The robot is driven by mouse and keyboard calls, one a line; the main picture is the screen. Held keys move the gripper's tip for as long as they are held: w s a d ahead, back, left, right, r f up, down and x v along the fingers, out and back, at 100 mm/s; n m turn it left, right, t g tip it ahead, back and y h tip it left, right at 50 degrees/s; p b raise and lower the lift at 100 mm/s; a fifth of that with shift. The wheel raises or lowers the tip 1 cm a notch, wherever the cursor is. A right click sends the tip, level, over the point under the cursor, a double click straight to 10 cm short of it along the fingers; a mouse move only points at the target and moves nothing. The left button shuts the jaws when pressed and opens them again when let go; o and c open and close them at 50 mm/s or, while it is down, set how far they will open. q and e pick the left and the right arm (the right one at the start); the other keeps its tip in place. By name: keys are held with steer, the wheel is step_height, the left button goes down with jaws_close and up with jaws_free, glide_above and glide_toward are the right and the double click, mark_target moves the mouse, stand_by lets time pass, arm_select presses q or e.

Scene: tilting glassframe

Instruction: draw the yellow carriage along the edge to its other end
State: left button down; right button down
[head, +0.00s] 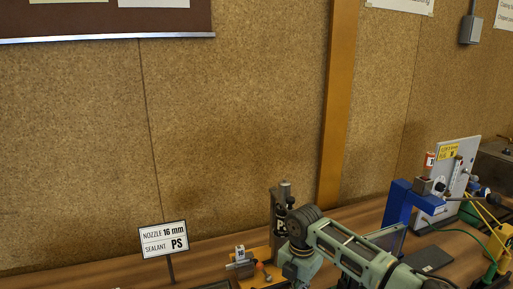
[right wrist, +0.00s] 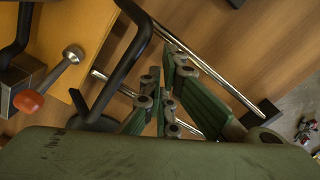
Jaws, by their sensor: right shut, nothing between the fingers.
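A yellow-orange plate (head: 258,280) lies on the bench at the bottom middle of the head view, and a yellow-orange panel shows at upper left in the right wrist view (right wrist: 88,22). I cannot tell whether it is the yellow carriage. A lever with an orange knob (right wrist: 28,101) is on it. My right gripper (right wrist: 164,72) is shut and empty in the right wrist view, over the wooden bench, right of the panel. A black bent bar (right wrist: 128,65) passes just left of its fingers. In the head view its fingers cannot be made out. My left gripper is not in view.
A metal rod (right wrist: 205,67) runs close right of the fingers to a black block (right wrist: 262,112). A grey PS cylinder (head: 278,212) and a sign (head: 163,239) stand on the bench. A blue frame (head: 398,203) and green cables are at right. A cork wall rises behind.

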step_height(320, 180, up, 7)
steer(key=p, duration=0.6)
steer(key=shift+f, duration=0.1)
steer(key=shift+f, duration=0.1)
